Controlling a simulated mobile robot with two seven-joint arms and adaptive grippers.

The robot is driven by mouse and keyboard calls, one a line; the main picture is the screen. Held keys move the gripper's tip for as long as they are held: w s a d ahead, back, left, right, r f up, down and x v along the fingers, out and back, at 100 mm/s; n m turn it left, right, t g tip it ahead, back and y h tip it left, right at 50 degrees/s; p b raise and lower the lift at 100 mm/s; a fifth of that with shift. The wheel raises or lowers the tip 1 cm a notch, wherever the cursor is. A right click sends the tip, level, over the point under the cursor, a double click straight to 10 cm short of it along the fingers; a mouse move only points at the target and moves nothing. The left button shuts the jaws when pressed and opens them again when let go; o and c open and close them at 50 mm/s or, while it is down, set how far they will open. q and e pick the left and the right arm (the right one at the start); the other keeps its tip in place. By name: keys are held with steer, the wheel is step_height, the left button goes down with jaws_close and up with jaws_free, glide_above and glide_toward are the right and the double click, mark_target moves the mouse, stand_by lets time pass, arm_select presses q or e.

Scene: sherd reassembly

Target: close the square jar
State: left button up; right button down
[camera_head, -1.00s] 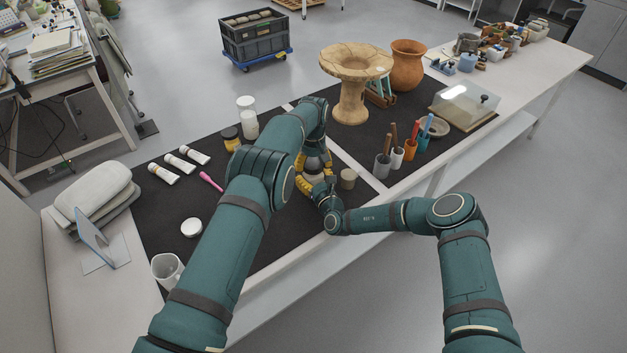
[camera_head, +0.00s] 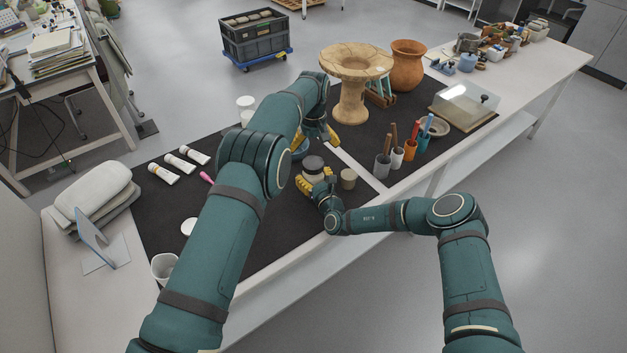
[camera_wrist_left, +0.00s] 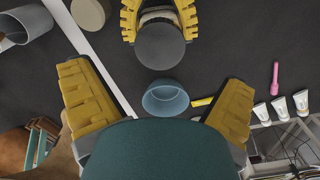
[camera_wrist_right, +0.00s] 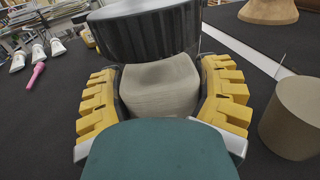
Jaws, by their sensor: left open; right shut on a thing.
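The square jar (camera_wrist_right: 160,88) is a grey-beige body with rounded corners, standing on the dark mat between the yellow fingers of my right gripper (camera_head: 317,185). My right gripper is shut on its sides, as the right wrist view (camera_wrist_right: 163,95) shows. A round dark grey lid (camera_head: 313,162) sits on top of the jar. It covers the mouth in the left wrist view (camera_wrist_left: 159,47); I cannot tell how tightly it is seated. My left gripper (camera_head: 320,137) is open and empty, apart from the lid, farther back over the mat.
A small blue bowl (camera_wrist_left: 165,98) lies behind the jar, partly hidden by my left arm in the head view. A beige cylinder (camera_head: 348,178) stands right of the jar. Pen cups (camera_head: 397,157) and a stone pedestal (camera_head: 350,100) stand beyond. Tubes (camera_head: 178,162) lie at left.

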arm_select(q)
step_height(320, 180, up, 5)
stand_by(0.3)
arm_select(e)
jaws_free()
steer(key=v, duration=1.2)
stand_by(0.4)
